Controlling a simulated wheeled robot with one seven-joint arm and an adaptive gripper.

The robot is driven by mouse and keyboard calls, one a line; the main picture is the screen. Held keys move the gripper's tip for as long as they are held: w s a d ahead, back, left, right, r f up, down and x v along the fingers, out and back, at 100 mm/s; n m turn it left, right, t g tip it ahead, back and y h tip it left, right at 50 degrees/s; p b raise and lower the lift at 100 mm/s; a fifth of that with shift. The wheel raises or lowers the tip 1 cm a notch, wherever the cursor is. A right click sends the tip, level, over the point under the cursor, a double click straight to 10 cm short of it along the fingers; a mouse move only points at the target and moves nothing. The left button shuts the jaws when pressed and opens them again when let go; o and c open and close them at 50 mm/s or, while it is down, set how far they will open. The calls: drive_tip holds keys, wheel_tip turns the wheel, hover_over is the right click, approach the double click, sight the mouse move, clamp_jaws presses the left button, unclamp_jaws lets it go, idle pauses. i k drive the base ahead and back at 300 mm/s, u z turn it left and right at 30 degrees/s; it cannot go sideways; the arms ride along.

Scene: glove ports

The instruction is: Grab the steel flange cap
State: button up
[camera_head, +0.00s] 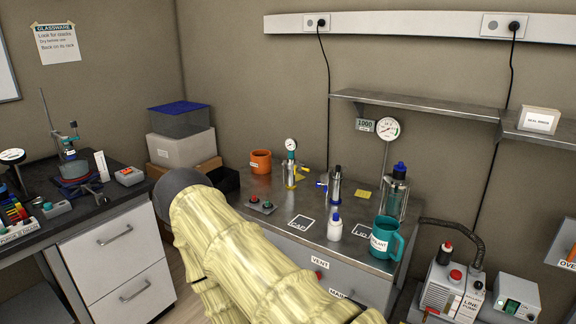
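I cannot pick out the steel flange cap with certainty. A slim steel vessel with a black top (335,187) stands upright near the middle of the grey bench, with a blue-handled fitting at its left. A second steel fitting with a gauge and a yellow part (290,172) stands farther left. A square outline marked CAP (301,223) on the bench front looks empty. My arm, in a pale yellow ribbed sleeve, crosses the lower middle and hides the bench's left front. My gripper's fingers do not show.
A teal mug (386,238), a white bottle (335,227) and a glass vessel with a blue cap (396,192) crowd the bench's right. An orange mug (261,161) stands at the back left, a red-and-green button box (262,204) near my sleeve. A shelf (420,104) overhangs the back.

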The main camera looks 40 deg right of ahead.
sight(337, 174)
drive_tip(key=u, duration=0.1)
drive_tip(key=i, duration=1.65)
drive_tip(key=z, duration=0.55)
drive_tip(key=i, duration=0.95)
drive_tip(key=z, duration=1)
